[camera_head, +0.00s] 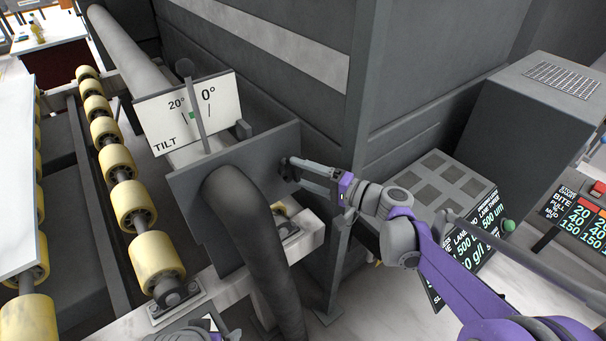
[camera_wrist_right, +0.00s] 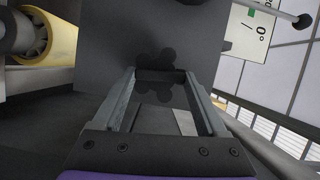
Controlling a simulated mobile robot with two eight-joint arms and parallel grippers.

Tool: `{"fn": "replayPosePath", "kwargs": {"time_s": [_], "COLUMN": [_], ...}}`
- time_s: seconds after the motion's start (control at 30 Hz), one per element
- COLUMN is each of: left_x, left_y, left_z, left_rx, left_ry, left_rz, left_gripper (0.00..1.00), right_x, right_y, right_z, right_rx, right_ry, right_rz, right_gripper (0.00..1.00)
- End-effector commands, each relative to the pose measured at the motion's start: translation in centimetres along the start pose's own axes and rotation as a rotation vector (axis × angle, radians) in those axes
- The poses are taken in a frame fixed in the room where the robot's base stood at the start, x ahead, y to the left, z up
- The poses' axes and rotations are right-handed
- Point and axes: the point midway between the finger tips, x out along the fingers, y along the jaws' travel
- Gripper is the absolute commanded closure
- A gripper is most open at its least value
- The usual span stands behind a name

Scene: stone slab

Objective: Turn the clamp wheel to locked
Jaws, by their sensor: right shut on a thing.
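The clamp wheel (camera_wrist_right: 160,60) is a small dark lobed knob on the face of a dark grey plate (camera_wrist_right: 110,35). In the head view the wheel is mostly hidden at the fingertips, on the right part of the same plate (camera_head: 185,190). My right gripper (camera_head: 288,167) reaches in from the right and is shut on the wheel. In the right wrist view its two fingers (camera_wrist_right: 160,76) stand on either side of the wheel's lower part. No locked mark is readable near the wheel.
A tilt scale (camera_head: 222,103) with a thin lever (camera_head: 197,118) stands above the plate. A thick dark hose (camera_head: 265,255) bends down in front. Yellow rollers (camera_head: 132,206) line the left. A control panel (camera_head: 440,195) stands right, behind my arm.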

Motion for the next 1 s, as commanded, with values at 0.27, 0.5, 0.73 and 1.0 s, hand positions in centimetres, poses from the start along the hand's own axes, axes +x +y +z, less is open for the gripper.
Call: {"fn": "replayPosePath", "kwargs": {"time_s": [0.27,0.5,0.73,1.0], "left_x": [0.0,0.0,0.0,0.1], "left_y": [0.0,0.0,0.0,0.0], "left_z": [0.0,0.0,0.0,0.0], "left_rx": [0.000,0.000,0.000,0.000], "left_ry": [0.000,0.000,0.000,0.000], "left_rz": [0.000,0.000,0.000,0.000], "left_gripper": [0.00,0.00,0.00,0.00], "right_x": [0.0,0.0,0.0,-2.5], "right_y": [0.0,0.0,0.0,0.0], "right_z": [0.0,0.0,0.0,-0.1], "right_rx": [0.006,0.005,0.005,0.005], "right_ry": [0.000,0.000,0.000,0.004], "right_rz": [-0.002,-0.002,-0.002,-0.001], "right_gripper": [0.81,0.07,0.00,0.00]}}
